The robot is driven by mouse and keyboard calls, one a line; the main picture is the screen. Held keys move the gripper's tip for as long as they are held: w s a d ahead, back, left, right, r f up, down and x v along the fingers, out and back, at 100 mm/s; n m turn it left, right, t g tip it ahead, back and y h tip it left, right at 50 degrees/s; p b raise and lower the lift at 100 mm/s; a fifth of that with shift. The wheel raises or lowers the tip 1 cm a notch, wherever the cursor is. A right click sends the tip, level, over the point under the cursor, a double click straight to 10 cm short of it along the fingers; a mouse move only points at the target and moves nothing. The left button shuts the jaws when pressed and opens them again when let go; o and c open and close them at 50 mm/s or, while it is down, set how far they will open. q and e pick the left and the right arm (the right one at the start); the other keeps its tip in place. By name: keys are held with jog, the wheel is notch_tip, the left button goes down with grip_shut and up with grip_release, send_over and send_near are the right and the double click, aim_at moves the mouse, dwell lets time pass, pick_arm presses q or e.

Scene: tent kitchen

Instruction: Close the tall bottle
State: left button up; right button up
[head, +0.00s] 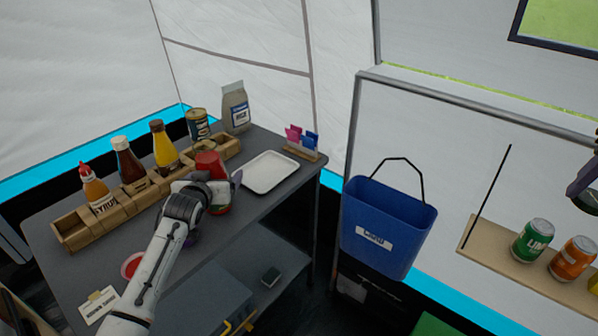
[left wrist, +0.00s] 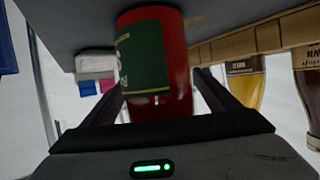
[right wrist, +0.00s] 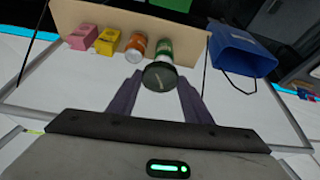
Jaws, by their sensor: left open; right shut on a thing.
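A red bottle with a dark green label (head: 210,162) stands on the grey table, partly hidden by my left gripper. In the left wrist view the red bottle (left wrist: 172,85) is between the fingers. My left gripper (head: 208,184) is open, with its fingers on either side of the bottle. My right gripper (head: 583,183) is at the right edge of the head view, far from the bottle. It is shut on a round dark green lid (right wrist: 160,75), which also shows in the head view (head: 588,201).
A wooden rack (head: 75,233) holding sauce bottles runs along the table's back. A white tray (head: 270,172) lies right of the red bottle. A blue bin (head: 388,228) hangs at centre right. Cans, including a green one (head: 532,241), stand on a wooden shelf near my right gripper.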

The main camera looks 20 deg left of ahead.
pick_arm(q)
jog(key=c, duration=1.9)
jog(key=shift+w+r, duration=0.1)
jog(key=shift+r, duration=0.1)
jog(key=shift+c, duration=0.7)
jog(key=shift+r, duration=0.1)
jog(key=shift+r+p, duration=0.3)
jog(key=shift+r, duration=4.55)
pick_arm(e)
jog(key=shift+r, duration=0.25)
pick_arm(q)
jog(key=shift+r, duration=0.1)
